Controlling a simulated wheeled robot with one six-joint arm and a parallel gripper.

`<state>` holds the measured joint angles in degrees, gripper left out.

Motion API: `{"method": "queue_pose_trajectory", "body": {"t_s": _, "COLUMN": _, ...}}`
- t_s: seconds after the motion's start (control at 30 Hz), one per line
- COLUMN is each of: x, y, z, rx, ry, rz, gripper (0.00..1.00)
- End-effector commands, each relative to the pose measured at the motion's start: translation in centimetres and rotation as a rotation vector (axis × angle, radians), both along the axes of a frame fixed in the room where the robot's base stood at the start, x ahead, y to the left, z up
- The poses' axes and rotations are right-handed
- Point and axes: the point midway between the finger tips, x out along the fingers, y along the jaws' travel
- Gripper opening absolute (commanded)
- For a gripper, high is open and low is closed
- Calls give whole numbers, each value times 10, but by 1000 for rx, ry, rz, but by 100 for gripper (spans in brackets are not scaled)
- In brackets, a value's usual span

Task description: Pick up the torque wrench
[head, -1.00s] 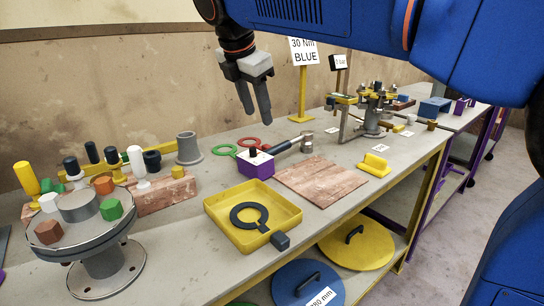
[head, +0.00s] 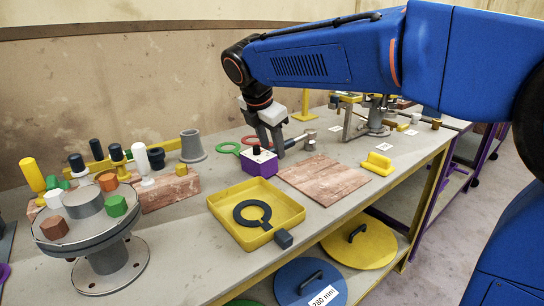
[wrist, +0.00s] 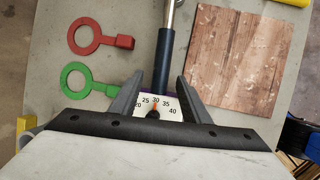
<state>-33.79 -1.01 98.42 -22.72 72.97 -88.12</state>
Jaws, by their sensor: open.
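The torque wrench has a dark blue handle (wrist: 163,58) and a metal head (head: 309,138). It lies on the bench, with its handle reaching a purple block (head: 260,163) that has a black knob and a numbered white dial (wrist: 155,105). My gripper (wrist: 160,78) is open and empty, pointing down over the handle near the dial. In the wrist view the handle shows between the two fingers. In the head view my gripper (head: 278,150) hides part of the handle; whether the fingers touch it I cannot tell.
A red ring (wrist: 85,36) and a green ring (wrist: 76,80) lie left of the wrench. A reddish board (head: 325,180) lies to its right in the wrist view. A yellow tray (head: 292,196) and a yellow handled block (head: 377,163) are nearby. A flanged stand (head: 105,258) stands at left.

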Motion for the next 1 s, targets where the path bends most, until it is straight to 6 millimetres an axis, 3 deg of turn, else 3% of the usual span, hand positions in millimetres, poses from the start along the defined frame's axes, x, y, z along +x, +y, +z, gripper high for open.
{"method": "queue_pose_trajectory", "body": {"t_s": 0.2, "x": 9, "y": -6, "z": -25, "rx": -1, "ry": 2, "rz": -1, "gripper": 43}}
{"method": "queue_pose_trajectory", "body": {"t_s": 0.5, "x": 11, "y": -7, "z": -29, "rx": 0, "ry": 0, "rz": 0, "gripper": 43}}
{"method": "queue_pose_trajectory", "body": {"t_s": 0.53, "x": 11, "y": -7, "z": -29, "rx": 0, "ry": 0, "rz": 0, "gripper": 40}}
{"method": "queue_pose_trajectory", "body": {"t_s": 0.7, "x": 11, "y": -7, "z": -29, "rx": 0, "ry": 0, "rz": 0, "gripper": 0}}
{"method": "queue_pose_trajectory", "body": {"t_s": 1.0, "x": 11, "y": -7, "z": -27, "rx": 1, "ry": -1, "rz": 0, "gripper": 0}}
